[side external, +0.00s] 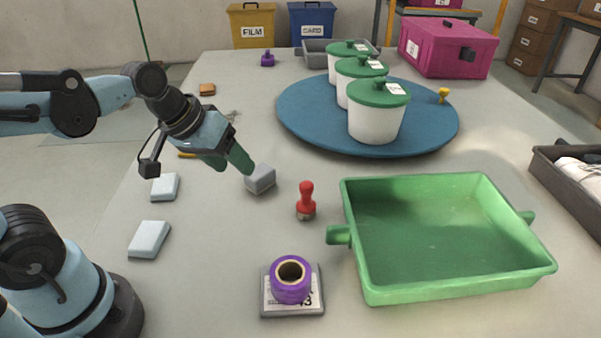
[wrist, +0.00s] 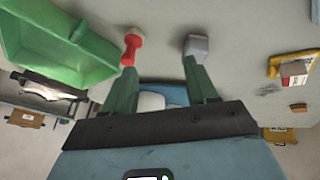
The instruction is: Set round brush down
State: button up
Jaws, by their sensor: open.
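The round brush seems to be the small red-handled piece (side external: 306,202) with a brownish base. It stands upright on the grey table, between a grey block and the green tray. It also shows in the wrist view (wrist: 131,46), beyond the tip of the left finger. My gripper (side external: 231,166) is open, tilted down, left of the brush and close to the grey block (side external: 260,179). In the wrist view my gripper (wrist: 163,76) has its two green fingers apart, and nothing is held between them. The grey block (wrist: 196,45) lies beyond the right fingertip.
A green tray (side external: 350,268) lies right of the brush. A purple roll (side external: 291,283) sits on a scale-like plate in front. A blue round turntable (side external: 300,120) carries white tubs (side external: 376,125) behind. Two pale blocks (side external: 150,239) lie at left.

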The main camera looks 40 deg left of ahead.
jog(key=m, duration=0.1)
jog(key=s+m+t+y, duration=0.1)
jog(key=m, duration=0.1)
jog(key=shift+s+a+t, duration=0.3)
jog(key=shift+a, duration=0.1)
dwell(1.0)
